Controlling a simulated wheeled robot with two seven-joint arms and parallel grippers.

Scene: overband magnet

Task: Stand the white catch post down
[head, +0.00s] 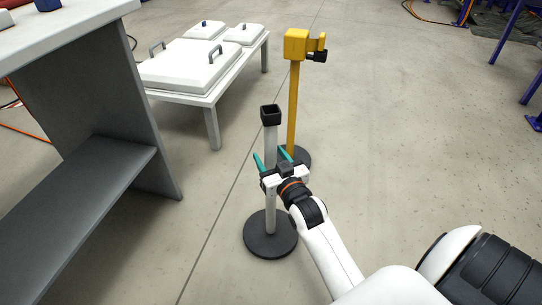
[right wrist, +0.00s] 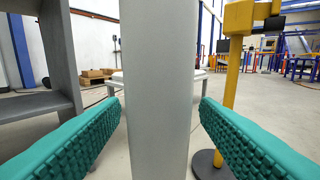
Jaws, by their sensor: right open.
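The white catch post (head: 270,209) stands upright on a round black base (head: 270,236) on the floor, with a black square socket (head: 270,115) at its top. My right gripper (head: 271,157) is at the post's middle height, its teal fingers spread on either side of it. In the right wrist view the white post (right wrist: 158,90) fills the centre between the two open fingers, with a gap on both sides. My left gripper is not in view.
A yellow post (head: 293,105) with a black base stands just behind the white post. A low white table (head: 213,128) with lidded panels is behind left. A grey shelf unit (head: 110,155) stands at left. The floor at right is mostly clear.

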